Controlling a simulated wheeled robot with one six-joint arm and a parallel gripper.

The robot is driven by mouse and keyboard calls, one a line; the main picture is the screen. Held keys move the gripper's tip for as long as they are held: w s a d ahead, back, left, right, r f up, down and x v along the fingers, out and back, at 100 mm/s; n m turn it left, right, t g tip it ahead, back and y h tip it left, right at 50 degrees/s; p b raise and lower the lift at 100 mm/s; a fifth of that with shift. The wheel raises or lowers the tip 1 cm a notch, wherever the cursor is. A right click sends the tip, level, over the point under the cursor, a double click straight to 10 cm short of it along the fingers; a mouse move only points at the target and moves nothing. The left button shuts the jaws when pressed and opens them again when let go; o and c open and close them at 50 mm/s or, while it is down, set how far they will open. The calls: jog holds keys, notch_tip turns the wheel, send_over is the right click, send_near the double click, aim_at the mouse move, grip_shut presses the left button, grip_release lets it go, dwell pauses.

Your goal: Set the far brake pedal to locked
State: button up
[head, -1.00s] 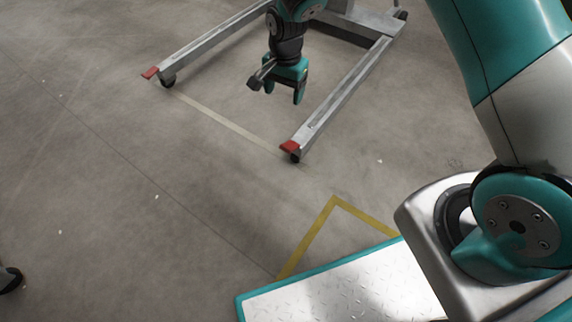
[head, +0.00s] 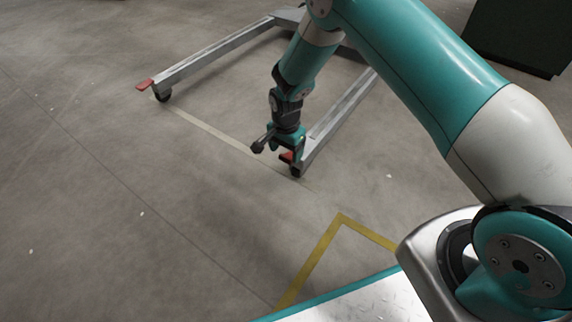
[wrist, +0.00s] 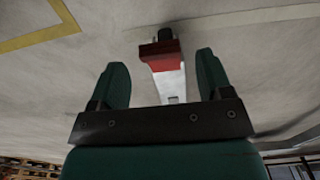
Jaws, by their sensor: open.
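A wheeled metal stand has two long legs, each with a red brake pedal above a caster at its end. One pedal (head: 145,84) is on the left leg, up and left in the head view. The other pedal (head: 287,156) is on the right leg, partly hidden by my gripper (head: 285,149). In the wrist view this red pedal (wrist: 160,50) shows beyond and between the open fingertips of my gripper (wrist: 163,65), apart from both. My gripper is empty. I cannot tell whether either pedal is locked.
The right leg (head: 340,115) and left leg (head: 215,55) of the stand run back from their pedals. A yellow floor line (head: 315,255) lies nearer to me. A dark green box (head: 520,35) stands at the upper right. The floor at left is clear.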

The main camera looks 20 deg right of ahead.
aim_at(286, 157)
jog(key=shift+f+b, duration=0.7)
jog(key=shift+f, duration=1.1)
